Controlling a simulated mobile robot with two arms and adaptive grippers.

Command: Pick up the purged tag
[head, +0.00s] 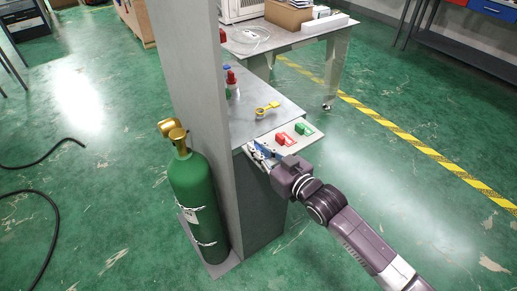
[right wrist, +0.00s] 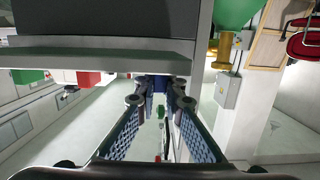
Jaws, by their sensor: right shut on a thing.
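My right gripper (head: 262,153) is at the near left end of a pale board (head: 308,142) on the grey bench. It is shut on a blue tag (head: 264,149), which is partly hidden by the fingers. In the right wrist view the blue tag (right wrist: 160,84) shows between the fingertips (right wrist: 160,101), close to the board edge. A red tag (head: 285,139) and a green tag (head: 304,128) sit on the board to its right. I cannot read which tag is marked purged. My left gripper is not in view.
A tall grey panel (head: 195,70) stands left of the bench (head: 265,125). A green gas cylinder (head: 195,195) with a brass top stands beside it. Floor to the right is clear.

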